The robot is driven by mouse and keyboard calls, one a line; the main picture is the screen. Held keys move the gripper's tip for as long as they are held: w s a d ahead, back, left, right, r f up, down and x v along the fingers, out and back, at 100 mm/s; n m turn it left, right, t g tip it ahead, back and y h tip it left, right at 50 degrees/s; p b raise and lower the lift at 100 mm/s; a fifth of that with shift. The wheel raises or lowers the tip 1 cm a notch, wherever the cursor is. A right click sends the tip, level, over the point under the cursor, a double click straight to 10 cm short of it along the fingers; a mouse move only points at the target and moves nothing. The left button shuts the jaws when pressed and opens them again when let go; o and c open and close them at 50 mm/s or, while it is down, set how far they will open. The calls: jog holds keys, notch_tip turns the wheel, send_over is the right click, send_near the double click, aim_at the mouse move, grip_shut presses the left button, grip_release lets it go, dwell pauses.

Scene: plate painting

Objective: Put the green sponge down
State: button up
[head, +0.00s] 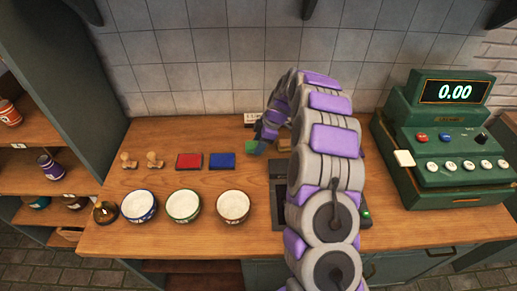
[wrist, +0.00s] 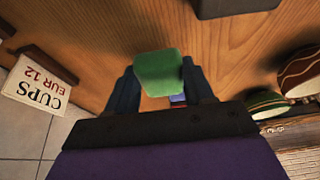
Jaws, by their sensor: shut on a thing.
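The green sponge (wrist: 160,72) is a small block between the two fingers of my gripper (wrist: 160,88) in the wrist view. My gripper is shut on it. In the head view the green sponge (head: 251,147) shows beside my gripper (head: 258,140), near the back of the wooden counter (head: 160,240) and right of the blue pad (head: 222,161). Whether the sponge touches the counter cannot be told. My arm hides part of the counter.
A price card (wrist: 35,88) reading CUPS EUR 12 is at the back. A dark device (head: 279,205) lies partly under my arm. A green cash register (head: 440,145) stands right.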

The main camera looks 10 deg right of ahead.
jog(key=shift+w+d, duration=0.3)
jog(key=shift+w, duration=0.15)
jog(key=shift+d+f, duration=0.1)
jog(key=shift+f, duration=0.1)
notch_tip(320, 180, down, 3)
jog(key=shift+f+b, duration=0.1)
jog(key=shift+b, duration=0.4)
jog(key=shift+a, duration=0.2)
jog(key=shift+s+d+f+b, duration=0.1)
jog(key=shift+s+f+b, duration=0.05)
jog(key=shift+f+b, duration=0.25)
